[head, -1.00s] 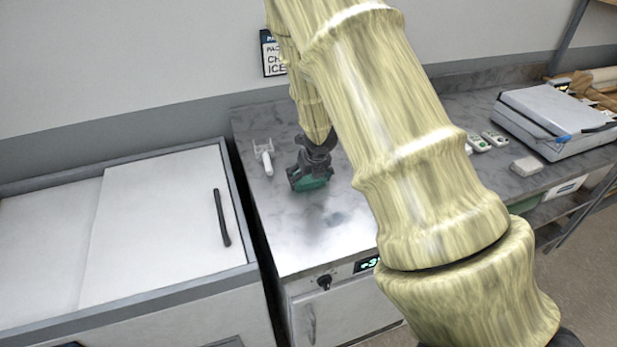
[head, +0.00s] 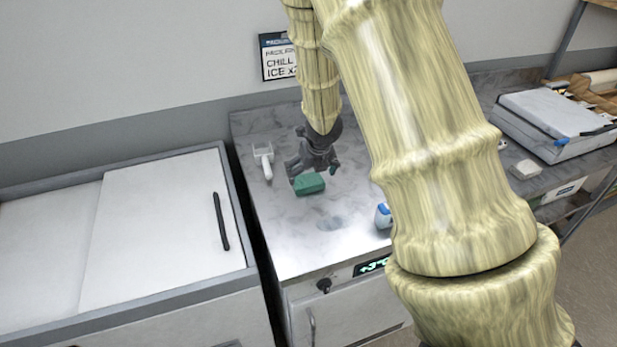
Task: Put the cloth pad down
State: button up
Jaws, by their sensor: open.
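A small green cloth pad (head: 309,184) lies on the grey marbled worktop, left of its middle. My gripper (head: 314,166) is just behind and above the pad, with its dark fingers spread apart. One finger is at the pad's left rear and the other is to its right. The gripper is open. Whether a finger still touches the pad's rear edge cannot be told. The pad's rear side is partly hidden by the gripper.
A white scoop (head: 264,160) lies left of the pad. A blue and white object (head: 383,215) stands to the right, partly behind my arm. A white chest with a sliding lid (head: 160,225) is at left.

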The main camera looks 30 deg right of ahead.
jog(key=p+v, duration=0.1)
jog(key=v, duration=0.5)
jog(key=shift+s+r, duration=0.2)
jog(key=shift+r, duration=0.1)
jog(key=shift+p, duration=0.3)
